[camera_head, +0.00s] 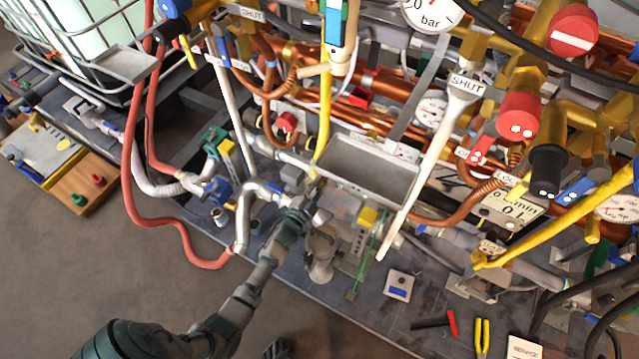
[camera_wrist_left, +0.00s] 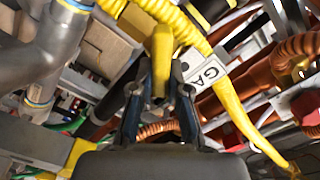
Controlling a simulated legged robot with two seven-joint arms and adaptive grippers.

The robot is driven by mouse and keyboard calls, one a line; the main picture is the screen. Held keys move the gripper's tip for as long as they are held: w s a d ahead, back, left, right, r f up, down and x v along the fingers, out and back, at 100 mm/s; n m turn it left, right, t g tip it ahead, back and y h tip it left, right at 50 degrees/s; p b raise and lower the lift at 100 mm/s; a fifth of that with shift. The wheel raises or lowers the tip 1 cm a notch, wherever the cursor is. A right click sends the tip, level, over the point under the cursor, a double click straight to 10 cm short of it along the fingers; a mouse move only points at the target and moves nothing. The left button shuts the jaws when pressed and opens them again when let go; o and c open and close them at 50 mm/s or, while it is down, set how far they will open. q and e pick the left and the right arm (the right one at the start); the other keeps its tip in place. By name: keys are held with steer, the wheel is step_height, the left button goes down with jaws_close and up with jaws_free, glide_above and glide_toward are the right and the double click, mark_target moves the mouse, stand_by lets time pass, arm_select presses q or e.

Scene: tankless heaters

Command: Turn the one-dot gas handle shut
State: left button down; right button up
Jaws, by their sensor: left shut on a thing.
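A yellow handle (camera_wrist_left: 162,50) stands between the two fingers of my left gripper (camera_wrist_left: 161,80) in the left wrist view. The fingers are shut on it near its end. No dot on it can be made out. A white tag reading "GA" (camera_wrist_left: 210,74) hangs just right of the fingers, partly cut off by a yellow pipe. In the head view my left gripper (camera_head: 302,207) reaches up into the pipework, left of and below a grey metal tray; the handle itself is too small or hidden there. My right gripper is not in view.
A grey tray (camera_head: 365,175) sits close right of my left gripper. A long pale "SHUT" lever (camera_head: 430,160) slants beside it. A bent silver pipe (camera_head: 245,205) and a red hose (camera_head: 135,200) lie to the left. Pliers (camera_head: 482,336) lie on the base plate.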

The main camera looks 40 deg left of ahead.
arm_select(q)
steer(key=m, duration=0.1)
steer(key=f+m+b, duration=0.1)
steer(key=m, duration=0.1)
steer(key=shift+s+d+f+m, duration=0.15)
steer(key=shift+f+m, duration=0.15)
steer(key=shift+d+f+m+b, duration=0.15)
steer(key=shift+m+b, duration=0.15)
steer(key=shift+m, duration=0.6)
steer(key=shift+a+f+m+b, duration=0.1)
steer(key=shift+m+b, duration=0.2)
steer(key=shift+m, duration=0.6)
steer(key=c, duration=1.1)
jaws_free()
steer(key=shift+c, duration=0.2)
steer(key=shift+r, duration=0.2)
steer(key=shift+r, duration=0.2)
step_height(320, 180, up, 9)
steer(key=shift+r, duration=0.15)
